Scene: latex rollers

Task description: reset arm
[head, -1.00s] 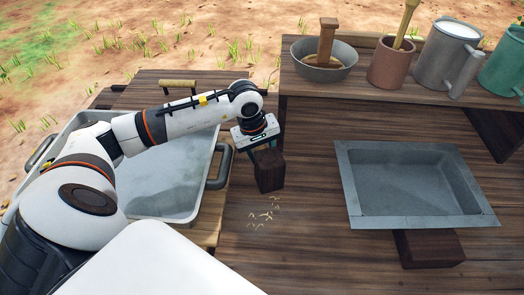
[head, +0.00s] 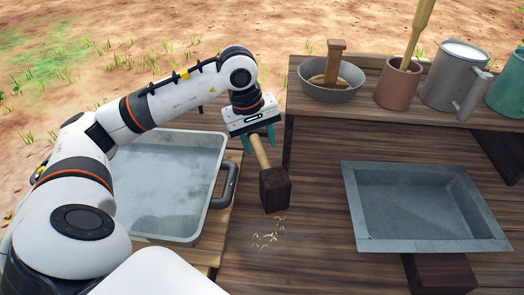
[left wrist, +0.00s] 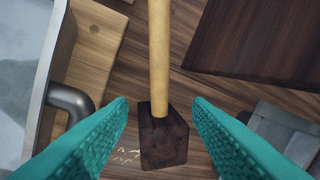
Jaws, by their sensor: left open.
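My left gripper (head: 258,144) is open, its two teal fingers apart. Below it is a mallet with a pale wooden handle (head: 260,152) and a dark block head (head: 275,190), at the left edge of the dark wooden table. In the left wrist view the mallet handle (left wrist: 159,50) runs down from the top edge to the dark head (left wrist: 163,137). The fingers (left wrist: 158,112) lie either side of the mallet in that picture, with clear gaps and no visible contact. My right gripper is not in view.
A metal basin of cloudy water (head: 219,185) stands at left with a side handle. A shallow empty grey tray (head: 352,220) lies at right. A bowl (head: 315,92), a brown pot (head: 392,90) and a grey mug (head: 440,88) stand on the raised shelf. Pale scraps (head: 268,238) lie near the mallet.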

